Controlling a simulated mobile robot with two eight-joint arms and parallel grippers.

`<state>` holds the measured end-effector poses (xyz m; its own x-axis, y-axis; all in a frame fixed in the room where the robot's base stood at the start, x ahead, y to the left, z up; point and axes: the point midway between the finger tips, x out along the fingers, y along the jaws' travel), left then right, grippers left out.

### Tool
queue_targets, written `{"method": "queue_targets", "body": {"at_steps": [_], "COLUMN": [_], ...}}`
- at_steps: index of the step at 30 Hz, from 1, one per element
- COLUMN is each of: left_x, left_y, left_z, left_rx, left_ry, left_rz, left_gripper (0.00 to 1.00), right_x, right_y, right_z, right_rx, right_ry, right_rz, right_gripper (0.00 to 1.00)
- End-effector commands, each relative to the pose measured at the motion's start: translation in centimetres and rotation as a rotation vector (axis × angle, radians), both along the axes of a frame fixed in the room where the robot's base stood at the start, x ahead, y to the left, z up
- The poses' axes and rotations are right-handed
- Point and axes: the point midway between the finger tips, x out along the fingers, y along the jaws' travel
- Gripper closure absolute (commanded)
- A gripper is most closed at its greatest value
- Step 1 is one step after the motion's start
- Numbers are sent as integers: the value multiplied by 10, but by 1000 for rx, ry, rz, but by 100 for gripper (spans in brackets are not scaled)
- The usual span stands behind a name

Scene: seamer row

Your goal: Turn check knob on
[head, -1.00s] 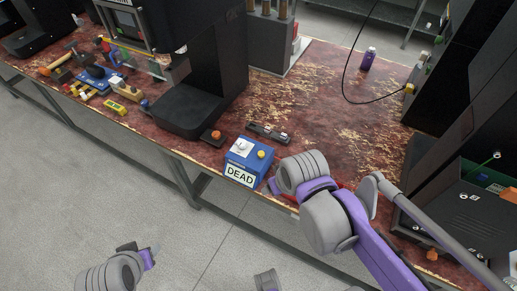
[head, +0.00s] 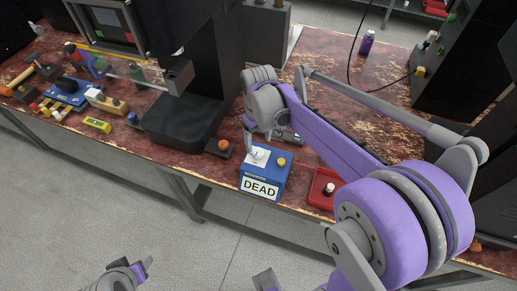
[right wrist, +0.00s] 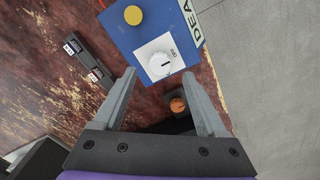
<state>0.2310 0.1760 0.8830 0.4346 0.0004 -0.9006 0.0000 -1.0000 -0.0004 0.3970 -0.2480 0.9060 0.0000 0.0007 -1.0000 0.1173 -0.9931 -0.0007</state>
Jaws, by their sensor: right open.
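The blue box (head: 265,176) with a "DEAD" label stands at the front edge of the bench. On its top are a white knob on a white plate and a yellow button (head: 281,162). In the right wrist view the white knob (right wrist: 159,65) lies ahead of and between the fingertips, with a dark pointer mark and small lettering beside it. My right gripper (right wrist: 165,85) is open and empty, close over the box; in the head view (head: 252,145) it is partly hidden by its own wrist. My left gripper (head: 146,265) is low over the floor, away from the bench; its jaw opening is unclear.
An orange knob on a dark block (head: 222,146) sits left of the box. A red tray (head: 322,188) lies to its right. A black machine (head: 190,110) stands behind on the left. Tools and a yellow device (head: 97,125) lie at far left.

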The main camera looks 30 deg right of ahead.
Motion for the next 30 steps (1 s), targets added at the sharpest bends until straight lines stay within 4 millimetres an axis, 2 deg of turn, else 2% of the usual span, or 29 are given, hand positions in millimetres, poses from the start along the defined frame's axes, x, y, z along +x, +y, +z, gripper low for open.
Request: {"method": "queue_targets", "body": {"at_steps": [3, 9, 20, 30], "left_x": [0, -1, -1, -1], "left_y": [0, 0, 0, 0], "left_z": [-3, -5, -5, -5], "left_rx": [0, 0, 0, 0], "left_ry": [1, 2, 2, 2], "left_rz": [0, 0, 0, 0], "left_gripper": [48, 48, 48, 48], "right_x": [0, 0, 0, 0], "right_y": [0, 0, 0, 0], "right_z": [-23, -44, -48, -48], "right_rx": [0, 0, 0, 0], "right_ry": [0, -1, -1, -1], "right_rz": [0, 0, 0, 0], "right_gripper": [26, 26, 26, 87]}}
